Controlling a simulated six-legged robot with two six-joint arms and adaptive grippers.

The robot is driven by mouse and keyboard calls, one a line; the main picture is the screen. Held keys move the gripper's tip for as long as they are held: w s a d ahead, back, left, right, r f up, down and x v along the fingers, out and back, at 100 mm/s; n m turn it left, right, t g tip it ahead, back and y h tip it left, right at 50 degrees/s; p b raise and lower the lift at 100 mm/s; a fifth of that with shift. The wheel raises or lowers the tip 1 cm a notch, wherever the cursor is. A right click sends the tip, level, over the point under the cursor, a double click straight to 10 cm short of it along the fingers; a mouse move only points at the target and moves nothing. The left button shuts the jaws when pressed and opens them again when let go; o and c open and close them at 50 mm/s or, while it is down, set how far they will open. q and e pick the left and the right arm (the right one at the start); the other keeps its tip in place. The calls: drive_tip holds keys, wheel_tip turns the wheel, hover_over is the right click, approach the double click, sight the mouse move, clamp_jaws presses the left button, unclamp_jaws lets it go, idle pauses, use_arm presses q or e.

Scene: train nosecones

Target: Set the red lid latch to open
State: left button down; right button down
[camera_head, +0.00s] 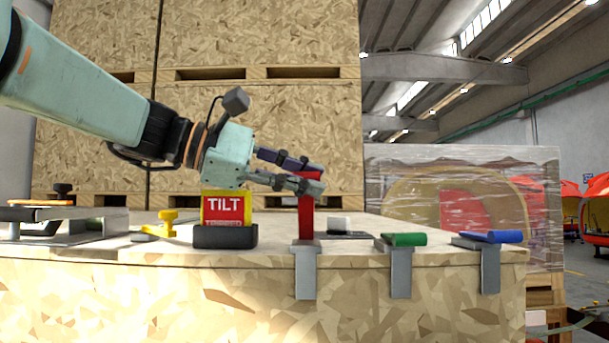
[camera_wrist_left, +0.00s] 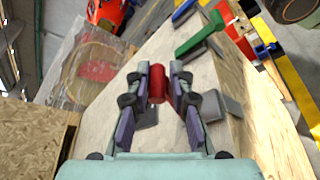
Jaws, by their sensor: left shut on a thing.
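The red lid latch (camera_head: 306,220) stands upright on its grey bracket (camera_head: 306,270) at the front edge of the wooden crate. My left gripper (camera_head: 305,180) reaches in from the left and is shut on the top part of the red latch. The left wrist view shows the red latch (camera_wrist_left: 158,84) between the two fingers (camera_wrist_left: 158,88), with the rest of it foreshortened. My right gripper is in neither view.
A green latch (camera_head: 404,239) and a blue latch (camera_head: 492,236) lie flat to the right on the crate lid (camera_head: 350,262). A TILT box (camera_head: 226,209) in a dark holder and a yellow clamp (camera_head: 165,222) stand left. Tall wooden crates (camera_head: 260,120) rise behind.

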use_arm(q)
drive_tip(key=shift+w+f, duration=0.1)
drive_tip(key=shift+f, duration=0.05)
drive_tip(key=c, duration=1.6)
unclamp_jaws()
drive_tip(key=o, duration=0.3)
drive_tip(key=shift+w+a+f, duration=0.1)
drive_tip(key=shift+w+a, duration=0.1)
drive_tip(key=shift+w, duration=0.05)
drive_tip(key=shift+s, duration=0.2)
drive_tip(key=v, duration=1.1)
drive_tip(key=shift+a+r, duration=0.25)
drive_tip(key=shift+a, duration=0.1)
drive_tip(key=shift+w+a, duration=0.1)
drive_tip(key=shift+a, duration=0.05)
